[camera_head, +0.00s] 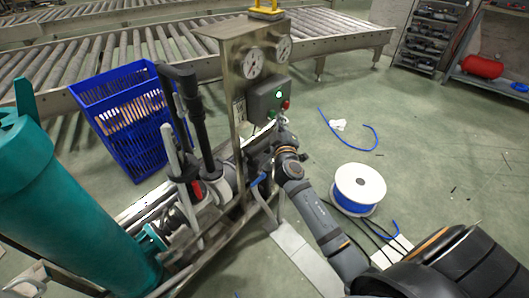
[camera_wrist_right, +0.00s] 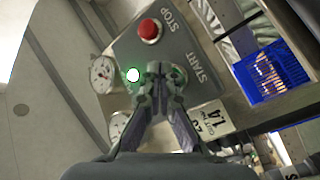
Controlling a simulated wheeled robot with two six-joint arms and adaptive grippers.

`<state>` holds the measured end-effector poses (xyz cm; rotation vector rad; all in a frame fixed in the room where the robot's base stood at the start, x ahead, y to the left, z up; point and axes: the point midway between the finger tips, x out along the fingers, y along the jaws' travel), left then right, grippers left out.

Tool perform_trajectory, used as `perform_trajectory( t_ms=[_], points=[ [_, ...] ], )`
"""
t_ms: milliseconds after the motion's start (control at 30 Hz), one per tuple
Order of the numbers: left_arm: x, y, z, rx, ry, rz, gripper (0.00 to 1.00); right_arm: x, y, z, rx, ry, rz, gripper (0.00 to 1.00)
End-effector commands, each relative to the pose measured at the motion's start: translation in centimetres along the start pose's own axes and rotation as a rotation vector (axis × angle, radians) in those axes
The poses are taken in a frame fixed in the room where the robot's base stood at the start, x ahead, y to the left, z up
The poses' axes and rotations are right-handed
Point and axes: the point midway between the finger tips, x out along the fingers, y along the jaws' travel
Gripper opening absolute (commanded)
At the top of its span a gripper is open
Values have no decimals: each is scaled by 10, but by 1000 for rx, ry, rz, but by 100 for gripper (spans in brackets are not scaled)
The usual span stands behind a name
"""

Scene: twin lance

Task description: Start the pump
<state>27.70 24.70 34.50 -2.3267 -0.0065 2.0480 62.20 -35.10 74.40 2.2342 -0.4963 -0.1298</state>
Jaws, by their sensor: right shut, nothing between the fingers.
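The grey control box (camera_head: 265,98) is mounted on a metal panel below two gauges. It carries a red STOP button (camera_wrist_right: 150,30), a lit white lamp with a green rim (camera_wrist_right: 133,75), and a START label (camera_wrist_right: 202,68). My right gripper (camera_wrist_right: 163,72) is shut and empty, its fingertips right in front of the box beside the START label. Green edges of the START button (camera_wrist_right: 180,73) show behind the fingertips, which hide most of it. I cannot tell whether they touch it. The right arm also shows in the head view. My left gripper is not in view.
A teal cylinder (camera_head: 65,200) and pipework with upright black handles (camera_head: 195,110) stand left of the panel. A blue crate (camera_head: 125,110) is behind them, by a roller conveyor (camera_head: 60,70). A spool of blue hose (camera_head: 358,188) stands on the floor right of my arm.

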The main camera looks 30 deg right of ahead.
Motion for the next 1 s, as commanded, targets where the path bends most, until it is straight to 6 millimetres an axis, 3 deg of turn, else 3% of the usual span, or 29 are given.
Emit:
perform_trajectory(
  t_ms=[233,700,1000],
  points=[
    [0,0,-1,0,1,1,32,-4,3,3,-2,0,1,0],
    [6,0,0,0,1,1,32,-40,28,29,-3,1,-1,0],
    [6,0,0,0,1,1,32,-42,31,30,0,0,0,0]
  ],
)
